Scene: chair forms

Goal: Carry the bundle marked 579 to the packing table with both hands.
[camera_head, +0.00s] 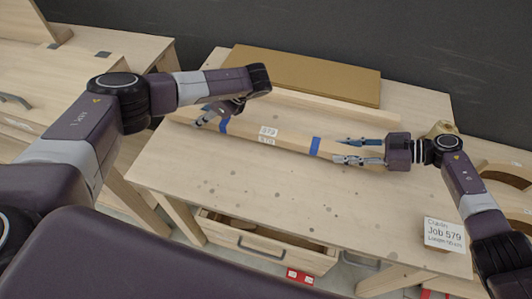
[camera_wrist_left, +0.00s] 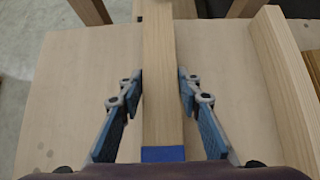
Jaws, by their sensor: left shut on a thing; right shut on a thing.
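The bundle (camera_head: 290,139) is a long pale wooden bar with two blue bands and white labels reading 579. It lies lengthwise over the table (camera_head: 230,180); whether it touches the top I cannot tell. My left gripper (camera_head: 208,116) is shut on its left part, near one blue band. In the left wrist view the bundle (camera_wrist_left: 160,85) runs between the fingers of my left gripper (camera_wrist_left: 160,88). My right gripper (camera_head: 350,150) is shut on its right end, just beyond the other blue band. A white card (camera_head: 443,234) reading "Job 579" is at the table's right front corner.
A brown flat board (camera_head: 305,75) and a pale wooden strip (camera_head: 320,105) lie behind the bundle. An open drawer (camera_head: 265,250) is under the table's front. Another wooden bench (camera_head: 60,75) stands at the left. Curved wooden parts (camera_head: 510,180) are at the right.

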